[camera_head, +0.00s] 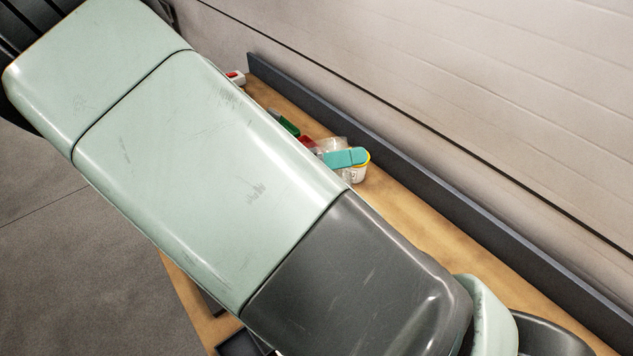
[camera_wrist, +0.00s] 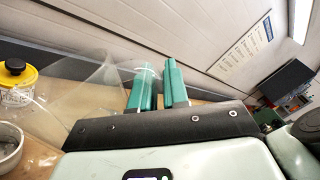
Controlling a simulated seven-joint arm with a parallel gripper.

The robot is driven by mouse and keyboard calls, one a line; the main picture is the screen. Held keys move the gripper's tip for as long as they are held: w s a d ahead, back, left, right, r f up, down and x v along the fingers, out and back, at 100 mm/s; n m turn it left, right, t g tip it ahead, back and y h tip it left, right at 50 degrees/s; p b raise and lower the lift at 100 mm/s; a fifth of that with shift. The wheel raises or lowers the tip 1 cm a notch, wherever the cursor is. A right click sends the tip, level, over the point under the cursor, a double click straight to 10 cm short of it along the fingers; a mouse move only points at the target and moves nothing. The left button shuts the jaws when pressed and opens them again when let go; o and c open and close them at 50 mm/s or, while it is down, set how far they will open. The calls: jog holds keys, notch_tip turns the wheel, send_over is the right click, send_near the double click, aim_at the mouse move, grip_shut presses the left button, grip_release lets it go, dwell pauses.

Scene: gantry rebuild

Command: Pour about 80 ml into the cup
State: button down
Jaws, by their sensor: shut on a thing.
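My gripper (camera_wrist: 158,88) has two teal fingers, shut on the wall of a clear, see-through vessel (camera_wrist: 92,75). The vessel spreads to the left of the fingers and looks tilted; any liquid in it cannot be made out. In the head view a teal part of my gripper (camera_head: 346,157) shows past my arm, with a clear shape (camera_head: 329,146) beside it. A round, open grey container (camera_wrist: 9,146), possibly the cup, is cut off at the left edge of the wrist view. Its inside is barely visible.
Red and green items (camera_head: 289,125) lie farther along the wooden bench (camera_head: 415,205). A dark ledge (camera_head: 430,185) borders the wall.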

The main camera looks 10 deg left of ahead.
jog(key=shift+s+d+m, duration=0.1)
jog(key=shift+s+m, duration=0.15)
jog(key=shift+m, duration=0.15)
jog(key=shift+s+f+m, duration=0.2)
jog(key=shift+f+m, duration=0.3)
jog(key=shift+d+f, duration=0.1)
dwell(1.2)
jog(key=shift+s+d+f+m, duration=0.1)
jog(key=shift+s+f+m, duration=0.25)
jog(key=shift+f+m, duration=0.1)
jog(key=shift+s+d+f+m+b, duration=0.1)
jog(key=shift+s+d+f+m, duration=0.2)
jog(key=shift+s+m, duration=0.75)
jog(key=shift+s+d+f+m+b, duration=0.1)
jog(key=shift+s+d+f+m, duration=0.45)
jog(key=shift+m, duration=0.85)
jog(key=shift+s+d+f+m+b, duration=0.1)
jog(key=shift+s+m, duration=0.95)
jog(key=shift+m, duration=0.15)
